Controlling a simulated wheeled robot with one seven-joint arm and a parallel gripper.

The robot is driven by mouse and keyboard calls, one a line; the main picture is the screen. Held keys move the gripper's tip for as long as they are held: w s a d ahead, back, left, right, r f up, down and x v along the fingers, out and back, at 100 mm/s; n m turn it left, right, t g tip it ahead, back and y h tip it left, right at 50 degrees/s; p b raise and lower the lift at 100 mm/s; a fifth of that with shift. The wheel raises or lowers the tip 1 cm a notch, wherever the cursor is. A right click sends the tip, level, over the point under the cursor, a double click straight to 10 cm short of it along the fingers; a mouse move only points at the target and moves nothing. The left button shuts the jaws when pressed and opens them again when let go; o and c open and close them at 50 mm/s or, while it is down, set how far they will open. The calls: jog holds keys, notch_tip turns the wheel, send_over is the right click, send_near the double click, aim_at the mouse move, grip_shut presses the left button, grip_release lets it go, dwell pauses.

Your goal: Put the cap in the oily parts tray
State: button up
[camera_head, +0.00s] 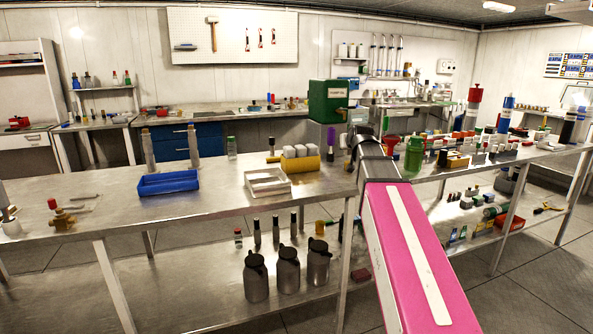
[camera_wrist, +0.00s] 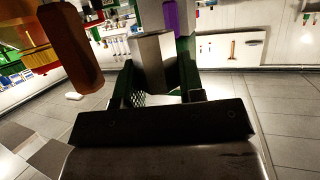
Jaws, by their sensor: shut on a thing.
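In the wrist view my gripper (camera_wrist: 157,82) is shut on a pale grey, flat-sided piece (camera_wrist: 153,52) between its dark green fingers. I cannot tell for sure that this piece is the cap. In the head view my pink arm reaches over the bench, and its dark wrist (camera_head: 365,148) hides the fingertips and the held piece. A blue tray (camera_head: 168,184) and a white tray (camera_head: 268,183) stand on the bench left of my arm. No readable label shows which one is the oily parts tray.
A yellow holder with white-topped items (camera_head: 300,160) stands behind the white tray. A brass valve (camera_head: 64,220) lies at far left. The bench between the valve and the blue tray is mostly clear.

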jog(key=shift+w+a+r+m+h, duration=0.1)
jog(key=shift+w+a+m+h, duration=0.25)
jog(key=shift+a+h, duration=0.2)
